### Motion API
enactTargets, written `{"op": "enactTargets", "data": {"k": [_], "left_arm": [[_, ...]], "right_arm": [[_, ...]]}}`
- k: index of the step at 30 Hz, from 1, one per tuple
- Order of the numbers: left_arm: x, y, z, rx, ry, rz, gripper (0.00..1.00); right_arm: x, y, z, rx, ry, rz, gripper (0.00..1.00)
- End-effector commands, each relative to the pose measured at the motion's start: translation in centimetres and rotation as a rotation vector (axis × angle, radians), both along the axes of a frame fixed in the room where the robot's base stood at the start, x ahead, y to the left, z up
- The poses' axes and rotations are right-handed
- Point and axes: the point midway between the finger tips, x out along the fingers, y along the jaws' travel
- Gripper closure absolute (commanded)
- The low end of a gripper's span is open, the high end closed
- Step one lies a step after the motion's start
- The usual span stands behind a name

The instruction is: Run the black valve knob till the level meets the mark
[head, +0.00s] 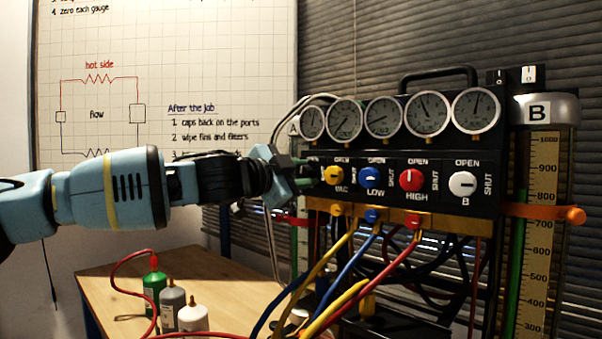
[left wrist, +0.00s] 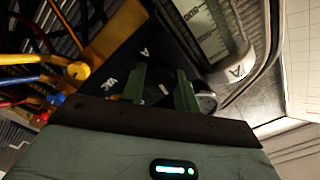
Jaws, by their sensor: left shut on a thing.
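My left gripper (head: 303,174) is at the left end of the valve panel (head: 480,205), with its green fingers shut on the black valve knob. In the left wrist view, the fingers (left wrist: 161,88) stand either side of the black knob (left wrist: 160,92), which shows a white stripe. In the head view the gripper hides most of this knob. The tube marked A (head: 303,240) is largely hidden behind my gripper and the panel; its level cannot be read. It also shows in the left wrist view (left wrist: 203,28). My right gripper is not in view.
The yellow (head: 333,175), blue (head: 372,178), red (head: 410,179) and white (head: 462,184) knobs sit to the right, below several gauges. Coloured hoses hang in front. Tube B (head: 543,240) has an orange clamp (head: 575,215). Bottles (head: 172,305) stand on the wooden table (head: 110,275).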

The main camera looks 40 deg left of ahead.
Motion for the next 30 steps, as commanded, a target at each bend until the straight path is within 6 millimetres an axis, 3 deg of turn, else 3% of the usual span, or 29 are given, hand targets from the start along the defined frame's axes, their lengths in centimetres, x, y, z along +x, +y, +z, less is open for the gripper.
{"op": "enactTargets", "data": {"k": [30], "left_arm": [[0.0, 0.03, 0.07, 0.939, -0.073, 0.002, 0.92]], "right_arm": [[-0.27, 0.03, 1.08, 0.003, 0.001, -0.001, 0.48]]}}
